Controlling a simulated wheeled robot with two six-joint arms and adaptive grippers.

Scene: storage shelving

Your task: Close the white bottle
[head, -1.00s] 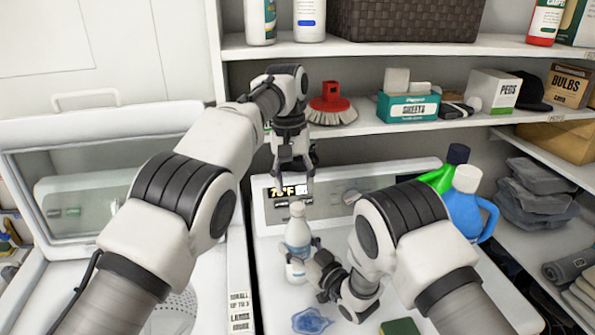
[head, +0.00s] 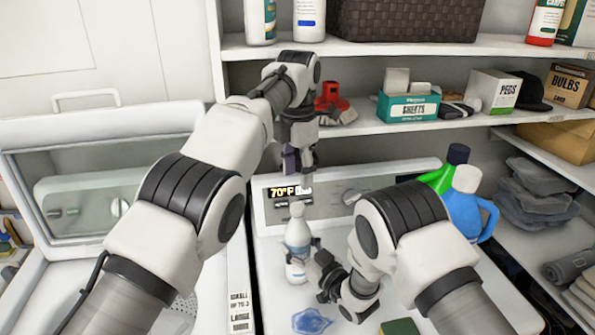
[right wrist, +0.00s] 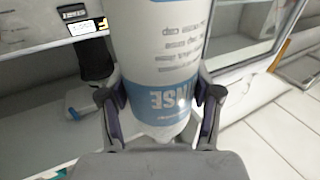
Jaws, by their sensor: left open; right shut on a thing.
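The white bottle (head: 298,232) with a blue label band stands upright above the washer top in the head view. My right gripper (head: 315,262) is shut around its lower body. In the right wrist view the bottle (right wrist: 165,50) fills the middle, its label upside down, with a finger on each side. Whether a cap sits on its top is too small to tell. My left gripper (head: 301,172) is open, pointing down above the bottle top and apart from it; I see nothing held in it.
A translucent blue piece (head: 311,321) lies on the white washer top, near a green sponge (head: 400,327). Blue (head: 465,212) and green (head: 437,178) jugs stand at right. The control panel (head: 335,190) rises behind the bottle. A red brush (head: 333,103) sits on the shelf (head: 365,122) behind my left arm.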

